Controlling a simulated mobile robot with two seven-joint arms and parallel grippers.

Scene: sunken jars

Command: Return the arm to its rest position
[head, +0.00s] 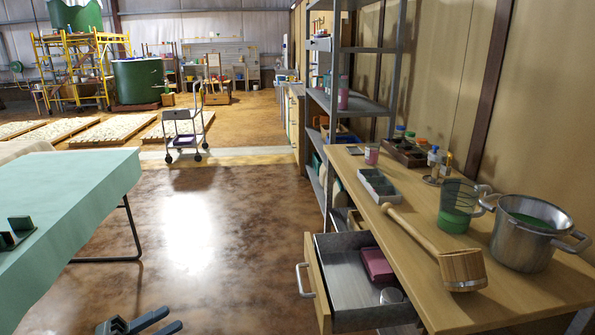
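My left gripper (174,317) shows at the bottom edge, left of centre, over the brown floor. Its two blue-grey fingers stand apart with a gap between them, and I see nothing held there. The rest of the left arm is below the picture. My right gripper is not in view.
The wooden workbench (408,215) at right holds a pot (522,250), a green-filled beaker (455,222), a mallet (461,268) and a grey tray (377,187). Its open drawer (308,282) juts left. A teal-covered table (75,190) stands left. The floor between is clear.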

